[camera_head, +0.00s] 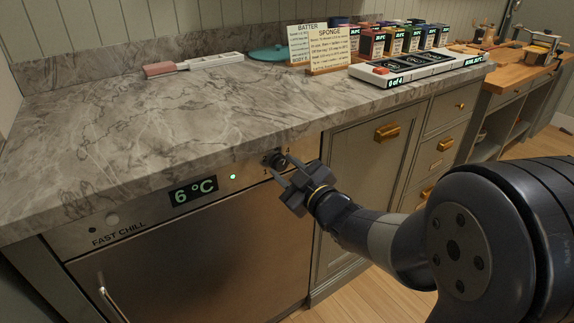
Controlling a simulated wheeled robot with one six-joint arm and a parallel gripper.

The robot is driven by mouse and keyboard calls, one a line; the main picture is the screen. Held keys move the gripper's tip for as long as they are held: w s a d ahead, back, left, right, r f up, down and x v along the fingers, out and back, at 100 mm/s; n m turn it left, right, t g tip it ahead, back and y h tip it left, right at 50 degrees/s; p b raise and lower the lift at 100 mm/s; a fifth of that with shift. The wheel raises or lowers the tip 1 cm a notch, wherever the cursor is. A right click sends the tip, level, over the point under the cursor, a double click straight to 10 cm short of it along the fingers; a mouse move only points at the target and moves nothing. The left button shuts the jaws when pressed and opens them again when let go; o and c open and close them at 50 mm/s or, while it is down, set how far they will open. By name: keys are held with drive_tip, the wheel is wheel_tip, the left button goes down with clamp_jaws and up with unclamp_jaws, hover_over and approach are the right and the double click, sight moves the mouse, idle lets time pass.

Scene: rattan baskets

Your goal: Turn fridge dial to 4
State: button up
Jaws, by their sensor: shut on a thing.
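The fridge (190,255) is built in under the counter at the lower left. Its metal panel carries a display (194,191) reading 6 °C and a lit green light (233,176). The dark dial (272,159) is at the panel's right end, with small numerals around it; a 4 shows at its upper right and a 1 at its lower left. My gripper (279,166) reaches in from the right and is shut on the dial. The fingers and gripper body partly cover the dial, and I cannot tell which numeral it points at.
The marble counter (150,125) overhangs just above the panel. Cabinet doors with brass handles (387,132) stand to the right. A white tray (420,68), recipe cards (327,50) and several coloured boxes (400,38) sit at the counter's back.

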drive_tip(key=m+p, duration=0.2)
drive_tip(key=m, duration=0.4)
idle(0.6)
drive_tip(key=o, duration=1)
drive_tip(key=p+v, duration=0.1)
drive_tip(key=v, duration=0.9)
drive_tip(key=shift+s+d+p, duration=0.25)
drive_tip(key=shift+s+p, duration=0.1)
drive_tip(key=shift+w, duration=0.1)
